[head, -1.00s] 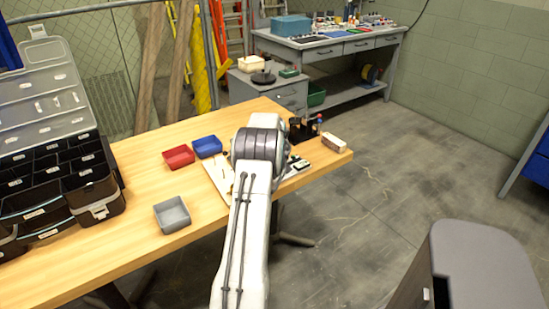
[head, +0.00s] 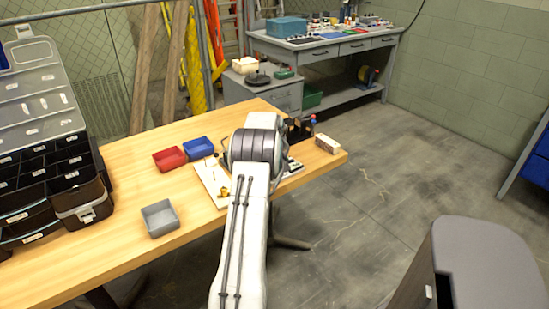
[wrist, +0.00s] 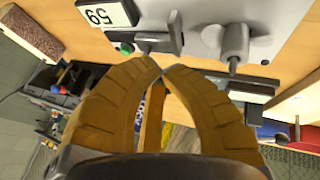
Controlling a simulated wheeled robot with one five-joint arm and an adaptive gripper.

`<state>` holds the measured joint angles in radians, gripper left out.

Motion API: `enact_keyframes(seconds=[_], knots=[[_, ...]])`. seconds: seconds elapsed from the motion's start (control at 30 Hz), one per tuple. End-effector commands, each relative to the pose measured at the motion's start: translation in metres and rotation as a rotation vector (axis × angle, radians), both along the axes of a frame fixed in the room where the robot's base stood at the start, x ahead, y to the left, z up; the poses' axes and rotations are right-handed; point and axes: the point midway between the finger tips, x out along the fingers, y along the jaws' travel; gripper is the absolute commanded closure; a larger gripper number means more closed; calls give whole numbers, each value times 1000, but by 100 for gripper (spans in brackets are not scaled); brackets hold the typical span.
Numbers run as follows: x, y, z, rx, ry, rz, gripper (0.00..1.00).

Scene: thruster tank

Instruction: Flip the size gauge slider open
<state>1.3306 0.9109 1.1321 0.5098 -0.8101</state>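In the wrist view, a light grey panel (wrist: 180,12) fills the top, with a white label reading 59, seen upside down. A black bar-shaped part (wrist: 150,43) with a green dot at one end sits on it, beside a grey knob (wrist: 235,45). I cannot tell which part is the size gauge slider. My gripper (wrist: 163,70) has brown ribbed fingers whose tips meet just below the black bar; nothing shows between them. I cannot tell whether they touch the panel. In the head view my arm hides the gripper and most of the panel.
A red tray (head: 170,159), a blue tray (head: 197,148) and a grey tray (head: 160,218) stand on the wooden table (head: 110,255) left of my arm. A compartment case (head: 70,200) stands at the far left. A small block (head: 327,144) lies near the right corner.

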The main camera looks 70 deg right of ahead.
Motion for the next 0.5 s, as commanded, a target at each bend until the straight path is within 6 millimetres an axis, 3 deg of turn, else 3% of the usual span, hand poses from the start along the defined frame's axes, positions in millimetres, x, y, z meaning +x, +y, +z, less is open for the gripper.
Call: enact_keyframes(seconds=[0.5], knots=[[-9,40,62,-3,-1,1,100]])
